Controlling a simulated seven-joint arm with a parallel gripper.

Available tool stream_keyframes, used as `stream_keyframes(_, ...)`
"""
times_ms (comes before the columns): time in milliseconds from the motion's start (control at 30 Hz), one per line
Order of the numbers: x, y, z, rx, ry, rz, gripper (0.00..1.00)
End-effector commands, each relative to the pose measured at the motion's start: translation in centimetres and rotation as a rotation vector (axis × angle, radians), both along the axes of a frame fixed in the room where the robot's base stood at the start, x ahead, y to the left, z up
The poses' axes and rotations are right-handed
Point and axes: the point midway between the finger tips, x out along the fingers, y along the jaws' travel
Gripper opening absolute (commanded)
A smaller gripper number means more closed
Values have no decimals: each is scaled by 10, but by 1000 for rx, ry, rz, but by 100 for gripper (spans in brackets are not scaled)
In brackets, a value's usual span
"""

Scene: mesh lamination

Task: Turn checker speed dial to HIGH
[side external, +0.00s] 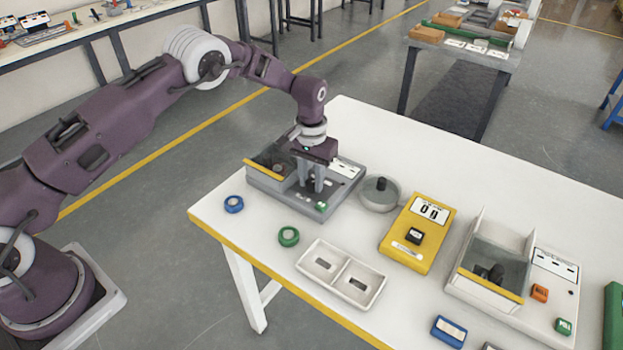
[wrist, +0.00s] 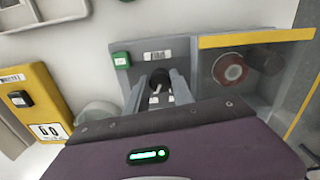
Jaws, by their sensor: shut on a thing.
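My gripper (side external: 312,188) points down over the control panel of a grey machine (side external: 262,182) at the table's far left corner. In the wrist view, my gripper (wrist: 158,90) has its two fingers on either side of a small dark dial (wrist: 157,78) and is shut on it. The dial's pointer and the HIGH mark cannot be read; the fingers and my gripper body hide part of the panel. A green button (wrist: 121,58) and a small printed label (wrist: 157,56) lie on the panel beside the dial. The machine's yellow-edged clear guard (wrist: 257,38) is beside the panel, with a reddish round part behind it.
A round grey dish (side external: 378,198) and a yellow counter box (side external: 404,251) reading 00 stand right of the machine. A two-compartment white tray (side external: 341,273), a blue ring (side external: 233,204) and a green ring (side external: 288,236) lie nearer the front edge. A second guarded machine (side external: 490,277) stands at right.

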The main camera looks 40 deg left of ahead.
Motion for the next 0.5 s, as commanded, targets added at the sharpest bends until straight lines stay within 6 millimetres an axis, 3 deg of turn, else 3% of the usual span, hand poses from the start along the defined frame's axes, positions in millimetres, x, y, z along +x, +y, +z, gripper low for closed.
stream_keyframes(500,1,1,1,0,-3,-146,0)
